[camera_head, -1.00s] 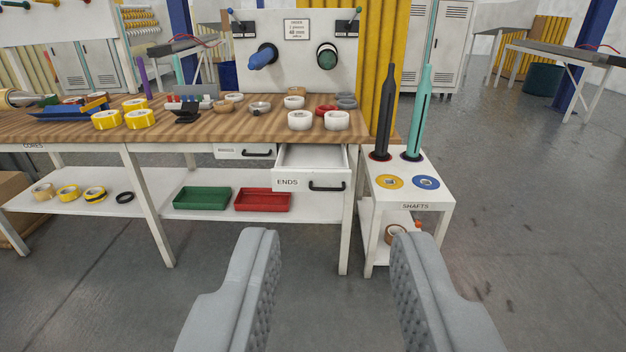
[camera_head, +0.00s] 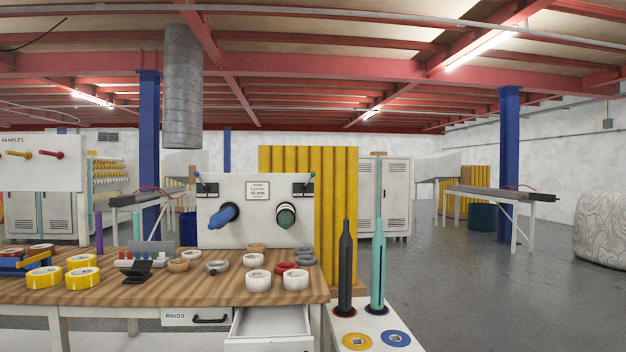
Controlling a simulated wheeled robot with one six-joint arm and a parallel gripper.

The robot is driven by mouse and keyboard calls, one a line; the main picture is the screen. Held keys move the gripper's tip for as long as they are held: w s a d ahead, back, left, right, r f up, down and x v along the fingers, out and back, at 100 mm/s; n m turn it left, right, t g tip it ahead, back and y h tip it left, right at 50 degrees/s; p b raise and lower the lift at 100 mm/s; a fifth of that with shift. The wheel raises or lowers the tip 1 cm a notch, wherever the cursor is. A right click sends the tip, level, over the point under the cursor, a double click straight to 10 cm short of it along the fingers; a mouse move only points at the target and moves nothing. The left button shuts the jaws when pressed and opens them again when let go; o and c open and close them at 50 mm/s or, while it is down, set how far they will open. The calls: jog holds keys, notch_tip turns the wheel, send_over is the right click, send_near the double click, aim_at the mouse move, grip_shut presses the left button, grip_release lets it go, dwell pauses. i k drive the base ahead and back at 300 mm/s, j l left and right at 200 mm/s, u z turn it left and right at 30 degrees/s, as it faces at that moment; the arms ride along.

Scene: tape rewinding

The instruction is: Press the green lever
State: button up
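The white machine panel (camera_head: 243,187) stands upright at the back of the wooden workbench. A small lever (camera_head: 309,178) with what looks like a green tip sits at its upper right, beside a dark label. A similar lever with a bluish tip (camera_head: 198,175) sits at its upper left. Below them, a blue shaft (camera_head: 222,215) and a dark green round hub (camera_head: 286,216) stick out of the panel. My gripper is not in view now, so nothing shows it touching a lever.
The workbench (camera_head: 180,292) holds yellow, white, red and grey tape rolls in front of the panel. An open drawer (camera_head: 270,322) juts out below. At right, a white stand holds upright black (camera_head: 346,275) and teal (camera_head: 378,270) shafts.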

aim_at(303, 186)
jog(key=i+l, duration=0.15)
jog(key=i, duration=0.35)
jog(key=i+l, duration=0.15)
jog(key=i, duration=0.4)
jog(key=i+l, duration=0.15)
jog(key=i, duration=0.35)
jog(key=i+l, duration=0.15)
jog(key=i, duration=0.35)
jog(key=i+l, duration=0.15)
jog(key=i, duration=0.4)
jog(key=i+l, duration=0.15)
jog(key=i, duration=0.35)
